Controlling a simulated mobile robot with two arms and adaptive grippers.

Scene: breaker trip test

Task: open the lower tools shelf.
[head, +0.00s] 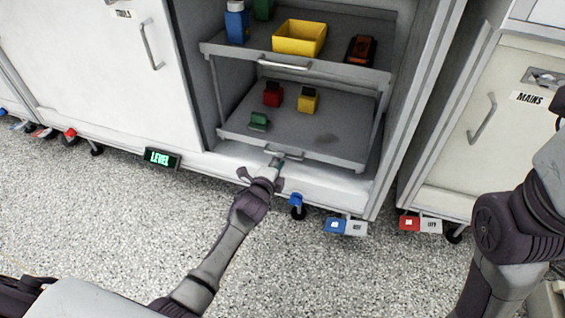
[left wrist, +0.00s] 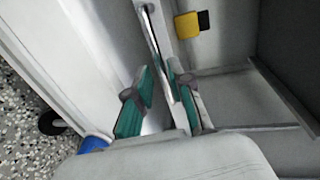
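The lower tools shelf (head: 345,148) is a grey tray in the open cabinet bay, with a metal bar handle (head: 287,154) on its front edge. My left gripper (head: 274,166) is at the left part of this handle. In the left wrist view its two green-padded fingers (left wrist: 160,98) are apart, with the handle bar (left wrist: 156,45) running down between them, close to the right-hand finger. Whether a pad touches the bar is unclear. My right arm shows at the right, but its gripper is out of view.
The lower shelf carries red (head: 272,95), yellow (head: 308,100) and green (head: 259,121) blocks. The upper shelf (head: 350,73) holds a yellow bin (head: 299,38) and other items. Cabinet walls flank the bay. Pedals (head: 346,226) stick out near the floor. The speckled floor in front is clear.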

